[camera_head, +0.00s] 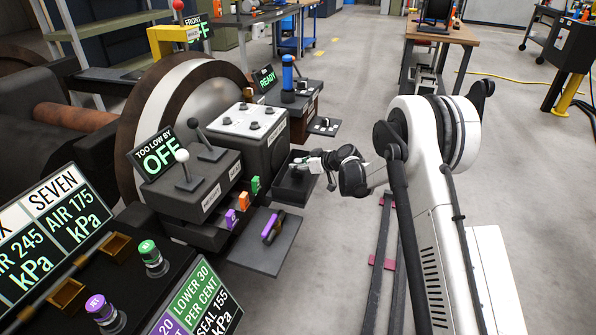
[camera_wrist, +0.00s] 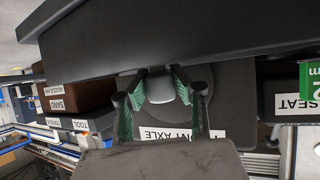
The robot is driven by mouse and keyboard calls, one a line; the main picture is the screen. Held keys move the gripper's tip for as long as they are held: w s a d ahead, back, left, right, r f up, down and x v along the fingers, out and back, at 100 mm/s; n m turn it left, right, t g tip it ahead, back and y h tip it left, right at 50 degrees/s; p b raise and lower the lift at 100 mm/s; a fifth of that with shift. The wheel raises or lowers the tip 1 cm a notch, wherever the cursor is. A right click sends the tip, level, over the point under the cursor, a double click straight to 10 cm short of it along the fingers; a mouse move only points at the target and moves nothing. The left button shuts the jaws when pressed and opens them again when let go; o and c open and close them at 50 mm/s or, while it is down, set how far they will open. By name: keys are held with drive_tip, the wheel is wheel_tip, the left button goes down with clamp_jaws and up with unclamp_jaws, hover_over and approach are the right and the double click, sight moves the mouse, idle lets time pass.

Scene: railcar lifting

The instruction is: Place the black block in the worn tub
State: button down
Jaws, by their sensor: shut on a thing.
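My gripper (camera_head: 308,163) is over a small dark open tray (camera_head: 287,193) beside the grey control cabinet in the head view. In the wrist view my gripper (camera_wrist: 161,82) has its green-padded fingers closed around a light grey, rounded piece (camera_wrist: 160,91). A large dark panel (camera_wrist: 190,42) lies just past the fingertips there. I cannot tell whether the grey piece is part of the black block. No separate black block can be made out for sure. I cannot tell whether the dark tray is the worn tub.
A shelf (camera_head: 262,257) with a purple and black item (camera_head: 273,228) sits nearer. Levers (camera_head: 185,168) and coloured tabs (camera_head: 244,200) stand on the cabinet close to my gripper. A blue cylinder (camera_head: 288,73) stands farther back. The floor (camera_head: 345,85) to the right is open.

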drive_tip(key=shift+f, duration=0.8)
drive_tip(key=shift+r, duration=0.1)
drive_tip(key=c, duration=1.5)
unclamp_jaws()
drive_tip(key=shift+s+d+r, duration=0.15)
drive_tip(key=shift+d, duration=0.05)
drive_tip(key=p+v, duration=0.3)
drive_tip(key=v, duration=0.8)
drive_tip(key=shift+s+d+r, duration=0.1)
drive_tip(key=shift+s+d, duration=0.05)
